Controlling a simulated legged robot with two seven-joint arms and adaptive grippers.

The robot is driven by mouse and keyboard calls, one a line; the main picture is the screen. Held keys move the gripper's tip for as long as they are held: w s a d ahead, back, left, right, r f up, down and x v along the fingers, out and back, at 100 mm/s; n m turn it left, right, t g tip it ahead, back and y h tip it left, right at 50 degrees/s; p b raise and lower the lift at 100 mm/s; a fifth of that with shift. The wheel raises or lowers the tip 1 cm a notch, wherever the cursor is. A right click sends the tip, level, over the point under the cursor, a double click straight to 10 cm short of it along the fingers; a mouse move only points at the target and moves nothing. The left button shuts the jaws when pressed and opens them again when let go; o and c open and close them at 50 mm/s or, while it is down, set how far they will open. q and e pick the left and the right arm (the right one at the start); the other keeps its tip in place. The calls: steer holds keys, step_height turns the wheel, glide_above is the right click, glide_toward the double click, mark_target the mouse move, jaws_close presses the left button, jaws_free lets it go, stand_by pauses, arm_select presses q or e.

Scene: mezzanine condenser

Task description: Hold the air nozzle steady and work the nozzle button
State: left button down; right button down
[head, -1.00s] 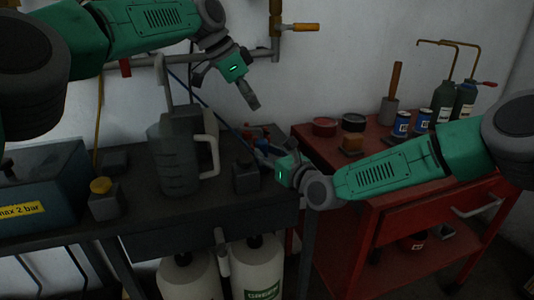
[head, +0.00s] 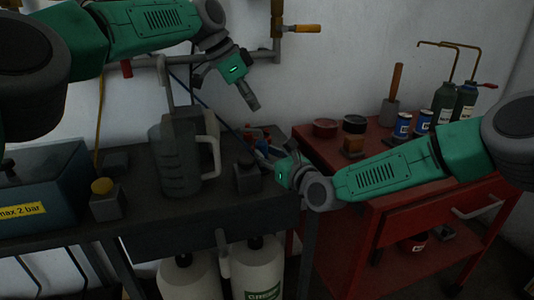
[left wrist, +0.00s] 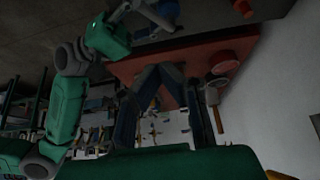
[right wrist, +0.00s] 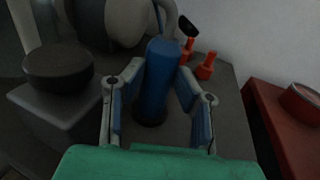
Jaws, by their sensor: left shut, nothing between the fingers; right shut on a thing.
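The air nozzle appears to be the blue upright cylinder (right wrist: 158,82) with a grey curved top in the right wrist view. My right gripper (right wrist: 157,85) is shut on it, with one finger on each side. In the head view this gripper (head: 270,154) is at the right end of the dark bench, and the nozzle is hard to make out there. My left gripper (head: 250,98) is shut and empty, above and left of the right one, apart from the nozzle. Its fingers converge in the left wrist view (left wrist: 160,70). I cannot make out the nozzle button.
Small red objects (right wrist: 206,66) stand behind the nozzle. A red cart (head: 385,195) with cans and bottles is to the right. A yellow-handled pipe valve (head: 303,29) is on the wall.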

mark_target(266, 132)
stand_by(0.4)
arm_select(q)
steer(key=shift+w+d+r+n+t+h, duration=0.15)
steer(key=shift+w+n+t+h, duration=0.15)
steer(key=shift+w+t+h, duration=0.35)
steer(key=shift+w+n+t+h, duration=0.1)
steer(key=shift+n+t+h, duration=0.25)
steer(key=shift+h, duration=0.1)
steer(key=shift+w+a+r+n+t+h, duration=0.25)
steer(key=shift+r+n+t+h, duration=0.15)
steer(key=shift+n+t+h, duration=0.35)
steer(key=shift+w+d+f, duration=0.4)
steer(key=shift+d+f, duration=0.25)
steer(key=shift+f, duration=0.75)
steer(key=shift+w+d+f, duration=0.4)
steer(key=shift+d+f, duration=0.3)
steer(key=shift+f, duration=0.65)
steer(key=shift+w+d+f, duration=0.4)
steer(key=shift+d+f, duration=0.25)
steer(key=shift+f, duration=0.75)
